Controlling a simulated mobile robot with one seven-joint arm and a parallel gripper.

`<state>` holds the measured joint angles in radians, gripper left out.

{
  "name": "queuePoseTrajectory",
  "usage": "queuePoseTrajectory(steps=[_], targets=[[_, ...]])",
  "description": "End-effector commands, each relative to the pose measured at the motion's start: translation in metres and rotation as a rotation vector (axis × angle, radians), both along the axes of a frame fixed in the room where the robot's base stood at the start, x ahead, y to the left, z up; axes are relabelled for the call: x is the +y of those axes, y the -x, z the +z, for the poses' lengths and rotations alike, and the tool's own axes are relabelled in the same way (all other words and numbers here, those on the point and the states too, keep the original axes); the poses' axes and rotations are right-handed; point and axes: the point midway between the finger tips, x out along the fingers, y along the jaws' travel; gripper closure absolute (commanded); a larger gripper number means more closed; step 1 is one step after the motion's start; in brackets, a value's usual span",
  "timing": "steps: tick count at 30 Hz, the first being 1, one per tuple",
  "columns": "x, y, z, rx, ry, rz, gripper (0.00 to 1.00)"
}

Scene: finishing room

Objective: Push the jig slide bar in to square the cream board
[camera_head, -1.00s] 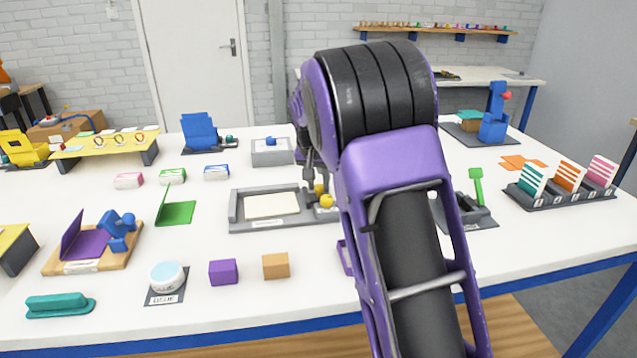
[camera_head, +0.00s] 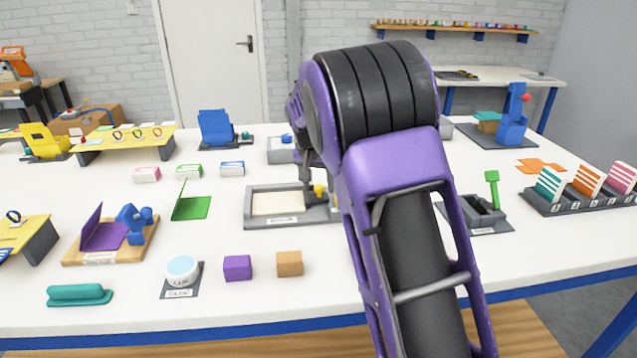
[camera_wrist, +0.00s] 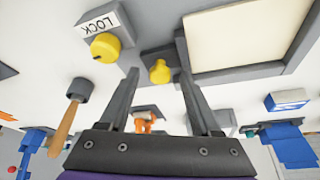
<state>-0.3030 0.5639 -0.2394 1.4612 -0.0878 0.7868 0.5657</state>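The grey jig (camera_head: 250,221) stands mid-table, holding the cream board (camera_head: 278,203), which also shows in the wrist view (camera_wrist: 235,35). The slide bar's yellow knob (camera_head: 318,190) is at the jig's right end. In the wrist view that knob (camera_wrist: 160,70) appears between the two fingers of my gripper (camera_wrist: 157,56). The fingers are apart; contact with the knob is unclear. A larger yellow knob (camera_wrist: 105,45) sits beside a LOCK label (camera_wrist: 103,22). In the head view my arm hides the jig's right end and most of my gripper.
A purple cube (camera_head: 237,268) and an orange cube (camera_head: 289,263) lie in front of the jig. A green folded piece (camera_head: 190,207) is to its left. A grey fixture with a green lever (camera_head: 480,215) is to its right. Bare white table lies between them.

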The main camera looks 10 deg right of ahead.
Motion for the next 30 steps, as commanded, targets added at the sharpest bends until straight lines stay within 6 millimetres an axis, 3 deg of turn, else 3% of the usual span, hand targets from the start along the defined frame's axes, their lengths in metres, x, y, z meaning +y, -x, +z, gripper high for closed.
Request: queuePoseTrajectory(steps=[5, 10, 24, 30], targets=[[0.000, 0.000, 0.002, -0.001, 0.000, 0.000, 0.35], [0.003, 0.006, 0.019, -0.003, -0.001, 0.001, 0.35], [0.019, 0.045, 0.122, -0.004, -0.001, 0.001, 0.35], [0.024, 0.057, 0.151, -0.001, 0.000, 0.001, 0.35]])
